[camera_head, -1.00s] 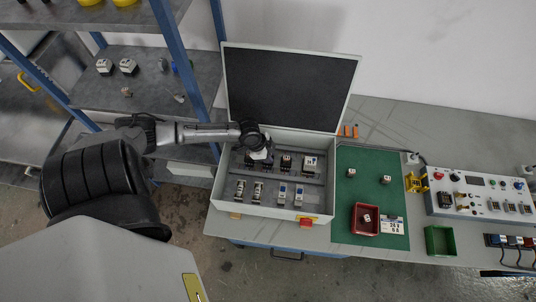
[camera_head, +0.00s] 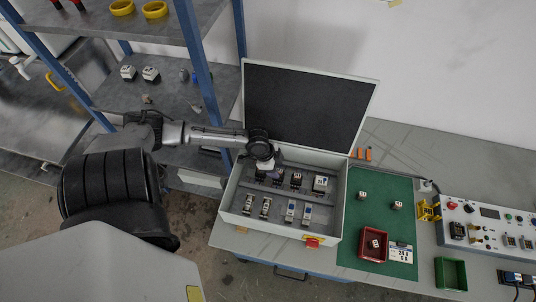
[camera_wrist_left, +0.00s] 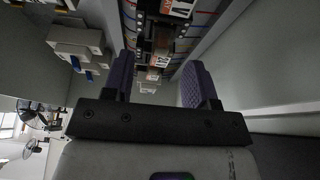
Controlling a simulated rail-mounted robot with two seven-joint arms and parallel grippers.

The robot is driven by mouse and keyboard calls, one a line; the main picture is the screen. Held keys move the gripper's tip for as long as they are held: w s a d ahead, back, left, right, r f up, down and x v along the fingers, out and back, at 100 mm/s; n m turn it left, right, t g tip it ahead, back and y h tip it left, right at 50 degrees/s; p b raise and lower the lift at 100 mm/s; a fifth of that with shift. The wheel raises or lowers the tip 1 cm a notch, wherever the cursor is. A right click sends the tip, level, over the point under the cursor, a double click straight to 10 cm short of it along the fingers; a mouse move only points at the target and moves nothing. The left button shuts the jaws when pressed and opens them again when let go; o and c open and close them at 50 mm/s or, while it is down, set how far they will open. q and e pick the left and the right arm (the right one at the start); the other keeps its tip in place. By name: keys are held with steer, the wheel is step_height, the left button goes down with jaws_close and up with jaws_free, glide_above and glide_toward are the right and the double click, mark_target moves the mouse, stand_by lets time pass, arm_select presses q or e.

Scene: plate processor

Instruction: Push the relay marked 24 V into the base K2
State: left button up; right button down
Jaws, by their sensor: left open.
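My left gripper (camera_head: 266,164) is over the back left part of the open box (camera_head: 228,203), its fingers partly hidden by the wrist. In the left wrist view the gripper (camera_wrist_left: 158,84) is open, with nothing between its two fingers. Beyond the fingers are a row of dark bases with white and orange labels (camera_wrist_left: 158,60); which one is K2 I cannot tell. Small pale relays lie on the green mat: one at the left (camera_head: 362,195), one at the right (camera_head: 397,205). Another relay (camera_head: 375,243) sits in the red tray. Their markings are too small to read.
In the box, several devices (camera_head: 290,211) stand in a front row. Its dark lid (camera_head: 310,105) stands open behind. A shelf rack (camera_head: 195,60) is at the left.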

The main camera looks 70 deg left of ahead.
arm_select(q)
steer(key=p+v, duration=0.1)
steer(key=v, duration=0.9)
steer(key=s+a+g+y, duration=0.2)
steer(key=s+a+y, duration=0.1)
steer(key=s+y, duration=0.15)
steer(key=s+d+t+y, duration=0.15)
steer(key=s+d, duration=0.25)
steer(key=d, duration=0.5)
steer(key=s+d+n+h, duration=0.1)
steer(key=d+n+h, duration=0.35)
steer(key=d, duration=1.15)
step_height(320, 180, up, 14)
steer(key=p, duration=1.4)
steer(key=shift+d+r+y, duration=0.2)
steer(key=shift+d+y, duration=0.15)
steer(key=shift+d, duration=0.05)
